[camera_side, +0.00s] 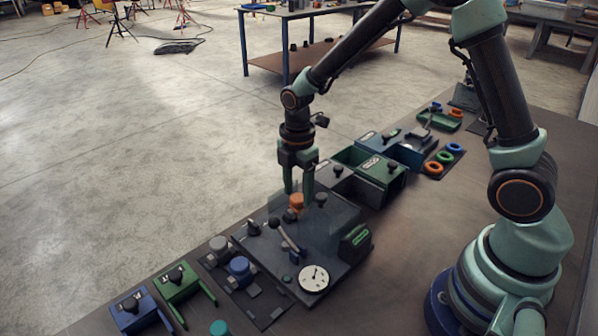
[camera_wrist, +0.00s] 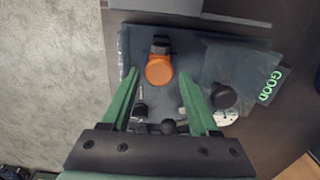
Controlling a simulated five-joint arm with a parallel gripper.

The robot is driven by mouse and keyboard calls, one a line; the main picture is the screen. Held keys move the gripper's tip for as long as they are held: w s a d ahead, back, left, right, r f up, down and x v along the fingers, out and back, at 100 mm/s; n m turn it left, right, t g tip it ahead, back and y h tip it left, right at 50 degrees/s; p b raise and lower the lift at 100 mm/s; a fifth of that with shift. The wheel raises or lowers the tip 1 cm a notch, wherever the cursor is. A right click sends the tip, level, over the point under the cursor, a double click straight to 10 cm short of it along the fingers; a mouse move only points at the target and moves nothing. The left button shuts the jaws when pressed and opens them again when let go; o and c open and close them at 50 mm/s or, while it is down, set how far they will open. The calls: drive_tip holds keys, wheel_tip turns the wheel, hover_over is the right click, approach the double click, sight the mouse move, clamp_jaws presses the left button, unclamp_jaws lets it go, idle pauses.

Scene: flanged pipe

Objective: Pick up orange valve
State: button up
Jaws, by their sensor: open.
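The orange valve (camera_side: 296,200) has a round orange top and sits on a dark grey panel (camera_side: 338,213). In the wrist view the orange valve (camera_wrist: 159,70) lies ahead of the fingertips, a little above the middle of the picture, with a dark stem part at its far side. My gripper (camera_side: 299,192) points down over the panel, its green fingers apart and close to the valve in the side view. I cannot tell the exact height of the fingertips over the valve.
A black knob (camera_wrist: 223,96) stands right of the valve. A lever (camera_side: 287,238), a white dial (camera_side: 313,279) and a green block (camera_side: 355,241) are on the same panel. Green and grey boxes (camera_side: 378,172) stand behind. Blue and grey knobs (camera_side: 239,268) sit at front left.

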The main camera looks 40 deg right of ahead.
sight(298, 198)
drive_tip(key=shift+f, duration=1.55)
drive_tip(key=shift+c, duration=0.3)
clamp_jaws()
drive_tip(key=shift+r, duration=0.15)
wheel_tip(298, 198, up, 26)
drive_tip(key=shift+r, duration=0.15)
drive_tip(key=shift+w+d, duration=0.1)
drive_tip(key=shift+d, duration=0.05)
